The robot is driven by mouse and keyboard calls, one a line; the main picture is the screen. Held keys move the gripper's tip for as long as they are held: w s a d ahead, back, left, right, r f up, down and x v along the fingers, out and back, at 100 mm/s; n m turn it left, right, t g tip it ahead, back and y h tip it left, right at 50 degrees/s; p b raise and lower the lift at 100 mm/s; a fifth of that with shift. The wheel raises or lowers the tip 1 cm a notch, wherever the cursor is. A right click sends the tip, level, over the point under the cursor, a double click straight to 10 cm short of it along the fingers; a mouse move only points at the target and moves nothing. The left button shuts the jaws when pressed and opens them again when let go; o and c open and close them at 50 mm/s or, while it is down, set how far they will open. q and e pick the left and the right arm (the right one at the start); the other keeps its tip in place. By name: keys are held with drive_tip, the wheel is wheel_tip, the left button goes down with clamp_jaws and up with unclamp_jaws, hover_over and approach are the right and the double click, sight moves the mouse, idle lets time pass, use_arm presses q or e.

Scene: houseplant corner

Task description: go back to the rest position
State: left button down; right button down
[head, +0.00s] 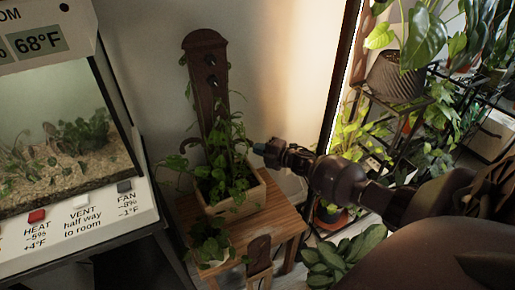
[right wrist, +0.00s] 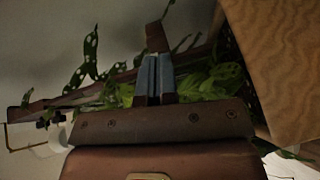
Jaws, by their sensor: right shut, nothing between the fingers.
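My right gripper (head: 262,149) reaches in from the right in the head view. It is shut and empty, its tip beside the leaves of the potted plant (head: 232,180) in a square planter (head: 240,203). In the right wrist view the closed fingers (right wrist: 155,85) point toward green leaves (right wrist: 215,82); whether they touch the leaves I cannot tell. My left gripper is not in view.
The planter stands on a small wooden table (head: 283,222) with a dark wooden board with knobs (head: 207,80) behind it. A terrarium (head: 65,140) with a labelled button panel (head: 90,215) is at left. Shelved plants (head: 400,75) and a leafy floor plant (head: 345,255) are at right.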

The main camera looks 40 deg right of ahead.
drive_tip(key=p+v, duration=0.1)
drive_tip(key=v, duration=0.5)
drive_tip(key=shift+s+r, duration=0.2)
drive_tip(key=shift+s, duration=0.1)
drive_tip(key=shift+d, duration=0.2)
